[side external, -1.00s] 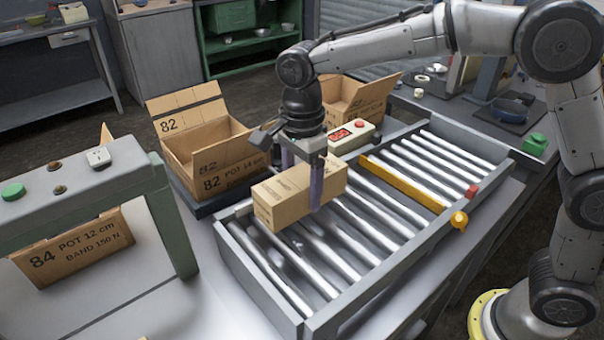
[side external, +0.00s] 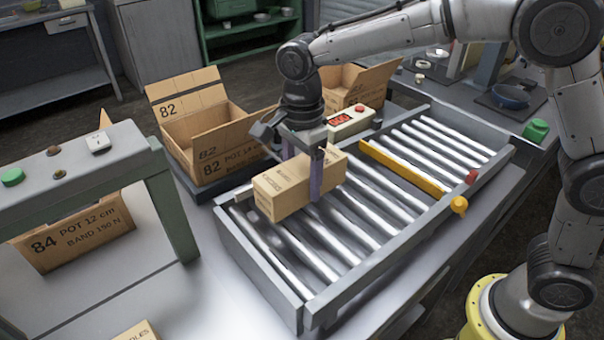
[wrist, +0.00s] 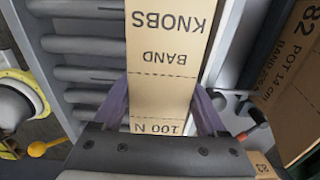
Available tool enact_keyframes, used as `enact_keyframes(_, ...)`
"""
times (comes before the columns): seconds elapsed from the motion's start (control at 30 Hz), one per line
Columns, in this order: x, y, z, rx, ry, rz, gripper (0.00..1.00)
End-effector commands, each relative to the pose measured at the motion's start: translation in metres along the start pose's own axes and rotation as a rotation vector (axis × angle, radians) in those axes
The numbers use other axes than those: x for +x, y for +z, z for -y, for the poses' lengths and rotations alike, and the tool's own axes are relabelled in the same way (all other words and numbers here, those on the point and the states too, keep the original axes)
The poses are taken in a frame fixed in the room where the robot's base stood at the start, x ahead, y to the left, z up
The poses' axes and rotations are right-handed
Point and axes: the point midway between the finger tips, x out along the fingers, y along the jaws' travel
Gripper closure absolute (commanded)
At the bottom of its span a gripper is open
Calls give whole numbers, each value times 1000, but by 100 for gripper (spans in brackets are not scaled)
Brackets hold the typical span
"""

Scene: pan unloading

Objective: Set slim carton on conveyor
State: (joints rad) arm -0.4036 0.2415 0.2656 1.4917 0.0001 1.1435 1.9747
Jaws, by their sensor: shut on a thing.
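The slim carton is a long brown cardboard box (side external: 278,195) over the left end of the roller conveyor (side external: 314,303). Its long axis runs across the rollers. My gripper (side external: 303,172) points down from above, with its purple fingers on either side of the carton, shut on it. In the wrist view the carton (wrist: 168,35) lies between both fingers (wrist: 162,108), its printed top reading KNOBS and BAND. The carton is level and very near the rollers; I cannot tell whether its underside touches them.
A yellow bar (side external: 402,167) crosses the conveyor, with free rollers on both sides. An open carton marked 82 (side external: 222,165) stands behind the conveyor's left end, and a control box with a red display (side external: 349,122) behind its middle.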

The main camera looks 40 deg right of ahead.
Motion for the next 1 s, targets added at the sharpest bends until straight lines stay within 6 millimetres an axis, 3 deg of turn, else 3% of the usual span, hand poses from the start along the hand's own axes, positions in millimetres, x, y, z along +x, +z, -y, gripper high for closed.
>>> enact_keyframes(0.6, 11, 0, 0, 0, -1, 1, 97)
enact_keyframes(0.63, 11, 0, 0, 0, -2, 1, 24)
enact_keyframes(0.77, 11, 0, 0, 0, -2, 1, 0)
enact_keyframes(1.0, 11, 0, 0, 0, 0, 0, 0)
